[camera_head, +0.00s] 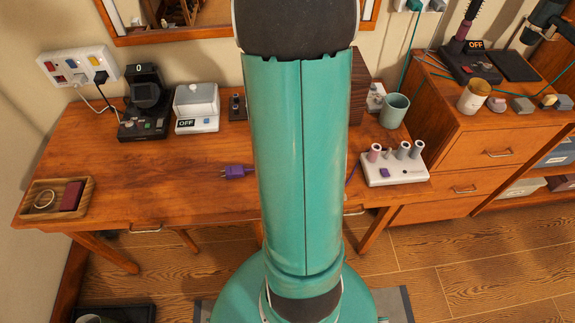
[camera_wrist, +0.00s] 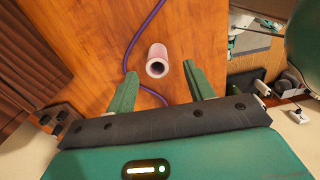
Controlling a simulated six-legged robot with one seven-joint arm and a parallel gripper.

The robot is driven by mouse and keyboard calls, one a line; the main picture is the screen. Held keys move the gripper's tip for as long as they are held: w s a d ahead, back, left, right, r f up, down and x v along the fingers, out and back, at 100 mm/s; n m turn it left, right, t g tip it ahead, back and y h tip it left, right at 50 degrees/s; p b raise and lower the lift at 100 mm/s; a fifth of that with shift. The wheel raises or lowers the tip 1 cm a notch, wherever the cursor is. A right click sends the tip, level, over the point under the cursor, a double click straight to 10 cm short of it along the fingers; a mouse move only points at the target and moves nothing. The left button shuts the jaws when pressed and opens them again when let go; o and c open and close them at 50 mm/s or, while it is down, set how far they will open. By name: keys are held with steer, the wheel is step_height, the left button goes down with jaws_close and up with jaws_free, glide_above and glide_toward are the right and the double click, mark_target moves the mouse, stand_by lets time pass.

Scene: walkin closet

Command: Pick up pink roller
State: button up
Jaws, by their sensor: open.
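In the wrist view, a pink roller (camera_wrist: 157,60), a short hollow tube, is on the wooden tabletop with its open end facing the camera. My gripper (camera_wrist: 162,80) is open. The roller shows just beyond the fingertips, roughly centred between them, with no finger seen touching it. In the head view, my arm hides the gripper and this part of the table. There, a pinkish roller (camera_head: 375,152) stands on a white roller base (camera_head: 396,174) with several greyish rollers, right of my arm.
A purple cord (camera_wrist: 137,38) curves past the roller. The desk (camera_head: 160,180) holds a purple plug (camera_head: 236,172), a wooden tray (camera_head: 57,197), a black device (camera_head: 146,105) and a white box (camera_head: 197,108). A green cup (camera_head: 394,110) stands behind the roller base. The desk's middle left is clear.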

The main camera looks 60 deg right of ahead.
steer(key=shift+s+f, duration=0.35)
steer(key=shift+f, duration=0.15)
steer(key=f, duration=0.4)
steer(key=shift+w+d+f, duration=0.2)
steer(key=shift+w+f, duration=0.1)
steer(key=shift+f, duration=0.1)
steer(key=c, duration=1)
